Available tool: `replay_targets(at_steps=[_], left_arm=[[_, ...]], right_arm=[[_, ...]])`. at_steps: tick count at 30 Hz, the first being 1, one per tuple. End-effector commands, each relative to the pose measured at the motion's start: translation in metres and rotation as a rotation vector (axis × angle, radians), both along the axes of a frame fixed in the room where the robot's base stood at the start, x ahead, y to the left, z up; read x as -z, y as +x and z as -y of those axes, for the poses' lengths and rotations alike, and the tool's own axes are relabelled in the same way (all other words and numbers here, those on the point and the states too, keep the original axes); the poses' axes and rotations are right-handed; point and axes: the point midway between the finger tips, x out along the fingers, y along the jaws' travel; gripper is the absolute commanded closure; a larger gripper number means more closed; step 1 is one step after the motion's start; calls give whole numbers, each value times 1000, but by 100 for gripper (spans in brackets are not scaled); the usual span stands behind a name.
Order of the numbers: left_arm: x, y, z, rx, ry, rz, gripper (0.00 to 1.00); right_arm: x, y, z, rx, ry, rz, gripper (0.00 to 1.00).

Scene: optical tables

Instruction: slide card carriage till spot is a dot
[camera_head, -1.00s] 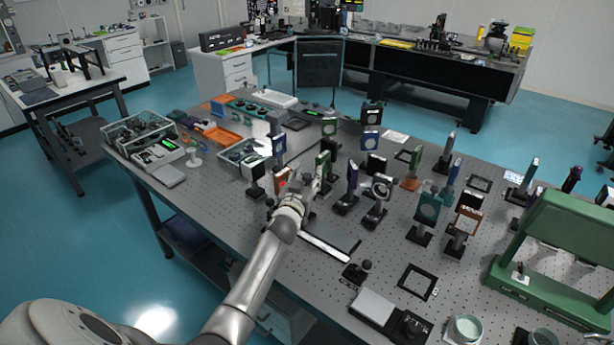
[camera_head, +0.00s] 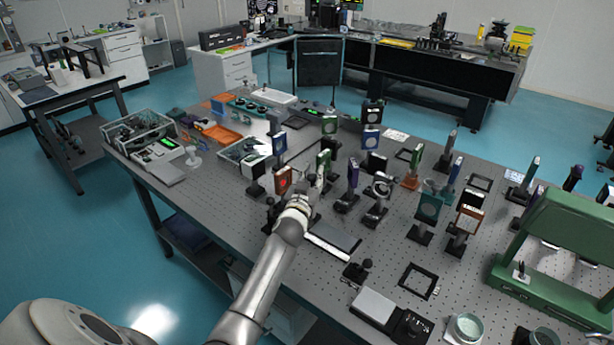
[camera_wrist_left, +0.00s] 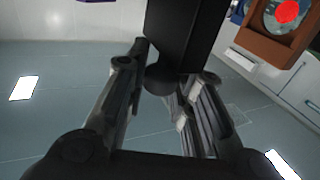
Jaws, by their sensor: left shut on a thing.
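My left gripper (camera_head: 302,196) is over the middle of the perforated table, beside the row of posts. In the left wrist view its fingers (camera_wrist_left: 165,100) are shut on a dark round knob (camera_wrist_left: 160,78) beneath a black block (camera_wrist_left: 186,32). I cannot tell whether this block is the card carriage. An orange-brown framed plate (camera_head: 283,180) stands just left of the gripper with a red spot on it. In the left wrist view the framed plate (camera_wrist_left: 258,44) is at top right, and its spot (camera_wrist_left: 288,12) looks like a broad red blob. My right gripper is out of view.
A flat dark plate with a white scale (camera_head: 330,244) lies just right of my forearm. Several mounted optics, including a green mount (camera_head: 323,165) and a blue one (camera_head: 352,176), crowd the table's middle. A green frame (camera_head: 560,245) stands at the right.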

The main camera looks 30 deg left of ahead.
Motion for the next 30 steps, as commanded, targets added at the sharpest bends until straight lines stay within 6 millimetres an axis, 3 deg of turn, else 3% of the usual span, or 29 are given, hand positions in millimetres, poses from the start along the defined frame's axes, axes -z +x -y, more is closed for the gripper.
replay_targets(at_steps=[2, 9, 10, 15, 25, 30], left_arm=[[3, -1, 11, 4, -7, -2, 100], [2, -1, 9, 1, -2, -3, 100], [2, -1, 9, 1, -1, -3, 76], [1, -1, 9, 1, -2, -3, 56], [2, -2, 10, 1, -2, -2, 56], [2, -16, 14, 1, -1, -2, 56]], right_arm=[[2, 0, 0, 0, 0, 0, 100], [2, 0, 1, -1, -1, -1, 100], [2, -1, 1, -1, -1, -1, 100], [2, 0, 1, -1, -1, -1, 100], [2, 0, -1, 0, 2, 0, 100], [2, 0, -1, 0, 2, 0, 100]])
